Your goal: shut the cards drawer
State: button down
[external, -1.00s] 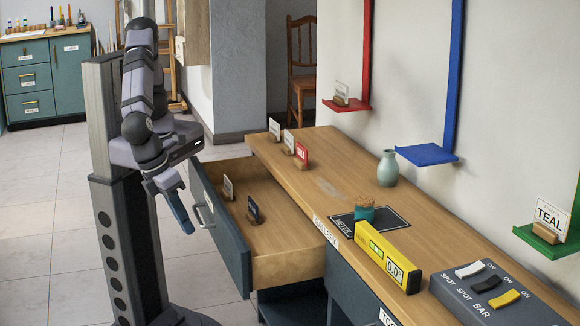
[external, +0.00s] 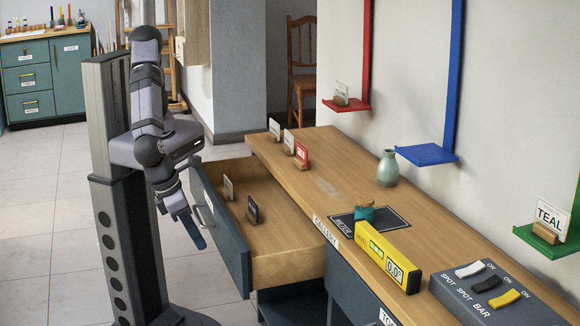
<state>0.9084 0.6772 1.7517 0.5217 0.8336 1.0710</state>
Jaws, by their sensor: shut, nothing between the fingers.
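The open drawer (external: 285,238) sticks out to the left from under the wooden counter, with a teal front (external: 222,235) and a metal handle (external: 203,212). I cannot read a cards label on the drawer. My gripper (external: 200,243) is shut and empty, pointing down just outside the drawer front, near the handle. I cannot tell whether it touches the front.
On the counter (external: 330,185) stand several card holders, a teal vase (external: 388,168), a yellow level (external: 388,255) and a switch box (external: 490,290). Red (external: 346,105), blue (external: 427,154) and green (external: 545,240) shelves hang on the wall.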

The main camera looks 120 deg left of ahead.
jog(key=w+a+f+p, duration=0.1)
jog(key=w+a+f, duration=0.3)
dwell(0.3)
jog(key=shift+w+a, duration=0.1)
jog(key=w+a+p, duration=0.5)
jog(key=w+a, duration=0.9)
jog(key=shift+w+a, duration=0.3)
jog(key=shift+w+a+r, duration=0.1)
jog(key=shift+w+a, duration=0.1)
